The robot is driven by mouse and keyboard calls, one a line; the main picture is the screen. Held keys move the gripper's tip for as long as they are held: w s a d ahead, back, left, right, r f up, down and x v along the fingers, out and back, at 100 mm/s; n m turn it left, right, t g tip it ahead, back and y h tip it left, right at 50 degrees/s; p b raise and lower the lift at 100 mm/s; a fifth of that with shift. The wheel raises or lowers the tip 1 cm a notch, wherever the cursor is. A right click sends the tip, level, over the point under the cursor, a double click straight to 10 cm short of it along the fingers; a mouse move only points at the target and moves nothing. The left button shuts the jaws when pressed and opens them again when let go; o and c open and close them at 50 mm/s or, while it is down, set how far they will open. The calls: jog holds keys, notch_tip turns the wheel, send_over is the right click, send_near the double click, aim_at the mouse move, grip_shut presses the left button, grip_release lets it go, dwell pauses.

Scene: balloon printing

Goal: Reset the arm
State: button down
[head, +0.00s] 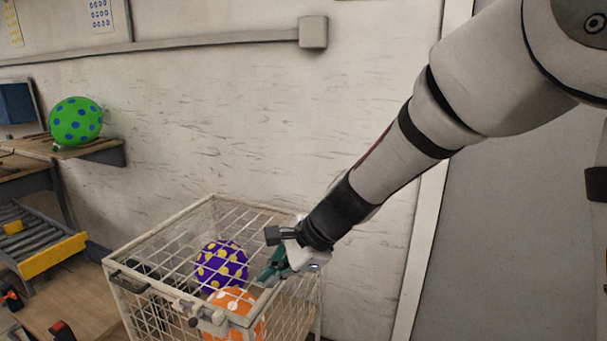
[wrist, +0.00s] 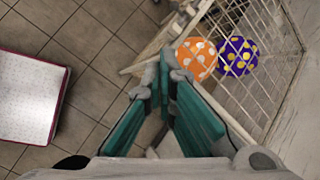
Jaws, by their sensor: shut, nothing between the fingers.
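My gripper (head: 276,267) has green fingers and is just above the right part of the white wire cage. In the wrist view my gripper (wrist: 163,92) is shut with nothing between the fingertips. My arm reaches down from the upper right in the head view. The rest of the fingers' far side is hidden by the wrist in the head view.
The white wire cage (head: 160,232) holds a purple balloon with yellow dots (head: 221,266) and an orange balloon with white dots (head: 232,302). A green balloon with blue dots (head: 76,121) is on a wall shelf (head: 98,151). A white-topped box (wrist: 28,98) stands on the tiled floor.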

jog(key=s+d+r+n+t+h, duration=0.1)
jog(key=s+d+r+n+h, duration=0.1)
jog(key=s+d+r+n, duration=0.2)
jog(key=s+d+r+n+t+h, duration=0.1)
jog(key=s+d+r+n, duration=0.3)
jog(key=s+d, duration=0.6)
jog(key=s+d+r+n+t+h, duration=0.1)
jog(key=s+d+r+n+h, duration=0.2)
jog(key=s+d, duration=0.4)
jog(key=d+r+n, duration=0.1)
jog(key=d+n, duration=0.1)
jog(key=d, duration=0.2)
jog(key=shift+s+n+h, duration=0.2)
jog(key=shift+n+h, duration=0.1)
jog(key=shift+h, duration=0.1)
